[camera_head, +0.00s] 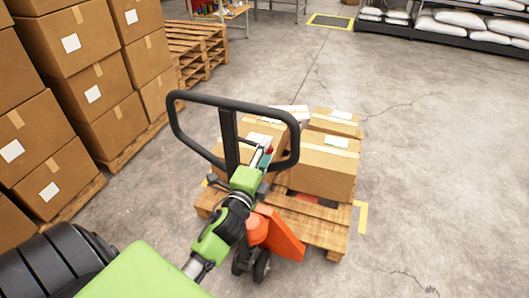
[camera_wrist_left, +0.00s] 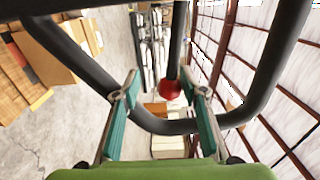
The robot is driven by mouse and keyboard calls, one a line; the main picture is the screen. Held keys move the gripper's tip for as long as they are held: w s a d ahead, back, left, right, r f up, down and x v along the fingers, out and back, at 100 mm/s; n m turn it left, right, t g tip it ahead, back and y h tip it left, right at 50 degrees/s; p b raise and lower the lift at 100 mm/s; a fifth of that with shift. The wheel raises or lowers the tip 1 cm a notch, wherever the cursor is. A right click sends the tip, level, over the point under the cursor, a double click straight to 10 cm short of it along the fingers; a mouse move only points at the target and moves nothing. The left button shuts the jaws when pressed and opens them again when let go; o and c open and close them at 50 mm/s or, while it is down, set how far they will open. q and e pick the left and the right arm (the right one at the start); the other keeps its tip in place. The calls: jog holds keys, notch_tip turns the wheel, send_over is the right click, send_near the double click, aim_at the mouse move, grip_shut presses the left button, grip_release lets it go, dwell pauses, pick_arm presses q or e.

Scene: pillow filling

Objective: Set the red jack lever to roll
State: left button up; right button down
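The red jack lever shows in the wrist view as a round red knob (camera_wrist_left: 170,89) on a dark stem, inside the black loop handle (camera_wrist_left: 95,72) of the pallet jack. My left gripper (camera_wrist_left: 163,86) is open, with its teal fingers on either side of the knob, nearer the right finger. I cannot tell whether it touches. In the head view the left gripper (camera_head: 264,157) reaches into the loop handle (camera_head: 232,101) above the orange jack body (camera_head: 276,234). The knob is mostly hidden there, and the lever's setting cannot be told. My right gripper is not in view.
A wooden pallet (camera_head: 318,231) with several cardboard boxes (camera_head: 325,170) sits just beyond the jack. Tall box stacks (camera_head: 75,60) stand at the left, with stacked empty pallets (camera_head: 197,45) behind. Shelves with white sacks (camera_head: 455,22) are at the back right. The floor at right is clear.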

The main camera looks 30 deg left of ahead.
pick_arm(q)
jog(key=b+v, duration=0.1)
jog(key=v, duration=1.2)
dwell(0.4)
jog(key=s+d+f+n+g+h+b, duration=0.1)
jog(key=s+d+f+n+g, duration=0.15)
jog(key=f, duration=1.05)
jog(key=s+d+f+n+g+h+b, duration=0.1)
jog(key=d+f+n+g, duration=0.15)
jog(key=f, duration=1.05)
jog(key=s+d+f+n+g+h+b, duration=0.1)
jog(key=s+d+f+g, duration=0.15)
jog(key=f, duration=1.05)
jog(key=s+d+f+n+g+h, duration=0.1)
jog(key=s+d+f+n+g, duration=0.2)
jog(key=s+f, duration=1.05)
jog(key=s+a+f+n+g+b, duration=0.1)
jog(key=s+f+n+g, duration=0.1)
jog(key=s+f, duration=0.4)
jog(key=s+a+f+n+g+b, duration=0.1)
jog(key=s+f+g, duration=0.3)
jog(key=s, duration=0.6)
jog(key=shift+a+f+n, duration=0.35)
jog(key=shift+f+n, duration=0.15)
jog(key=shift+f, duration=0.45)
